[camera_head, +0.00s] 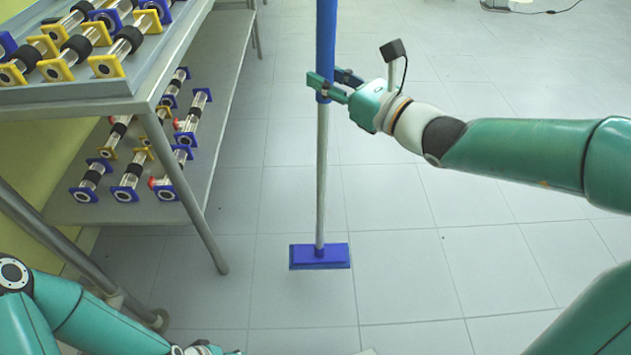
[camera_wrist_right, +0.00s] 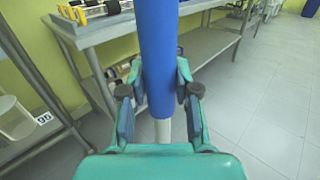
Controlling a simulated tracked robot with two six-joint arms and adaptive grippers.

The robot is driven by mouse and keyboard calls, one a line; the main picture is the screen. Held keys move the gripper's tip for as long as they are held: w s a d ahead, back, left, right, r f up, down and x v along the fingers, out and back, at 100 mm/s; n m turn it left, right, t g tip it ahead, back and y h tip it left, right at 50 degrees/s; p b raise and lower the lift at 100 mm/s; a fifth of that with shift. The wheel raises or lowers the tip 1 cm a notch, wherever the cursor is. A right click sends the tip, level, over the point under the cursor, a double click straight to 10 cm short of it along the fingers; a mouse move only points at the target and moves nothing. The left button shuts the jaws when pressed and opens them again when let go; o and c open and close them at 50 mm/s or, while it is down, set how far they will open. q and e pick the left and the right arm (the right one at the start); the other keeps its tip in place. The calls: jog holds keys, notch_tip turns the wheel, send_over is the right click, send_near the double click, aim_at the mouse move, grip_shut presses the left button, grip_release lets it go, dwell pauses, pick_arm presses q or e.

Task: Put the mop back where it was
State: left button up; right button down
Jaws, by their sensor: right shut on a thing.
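The mop (camera_head: 320,185) stands upright in the head view, with a blue upper handle, a pale grey lower pole and a flat blue head (camera_head: 320,256) low over the tiled floor. I cannot tell whether the head touches the floor. My right gripper (camera_head: 328,88) is shut on the blue handle, near where it meets the grey pole. In the right wrist view the blue handle (camera_wrist_right: 158,60) runs between the two fingers. The top of the mop is outside the head view. My left arm shows at the lower left; its gripper fingers are not clearly visible.
A metal table (camera_head: 150,95) with a lower shelf (camera_head: 150,207) stands to the left of the mop. Several glass reactors with blue and yellow end plates lie on both levels. A table leg (camera_head: 200,225) is near the mop head. The floor (camera_head: 480,230) on the right is clear.

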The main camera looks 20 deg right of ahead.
jog(key=b, duration=0.7)
send_over(322, 176)
notch_tip(322, 176, down, 17)
jog(key=shift+w+d, duration=0.25)
jog(key=shift+d, duration=0.1)
jog(key=shift+f, duration=0.1)
jog(key=c, duration=0.8)
grip_release()
jog(key=shift+f, duration=0.1)
jog(key=shift+c, duration=0.2)
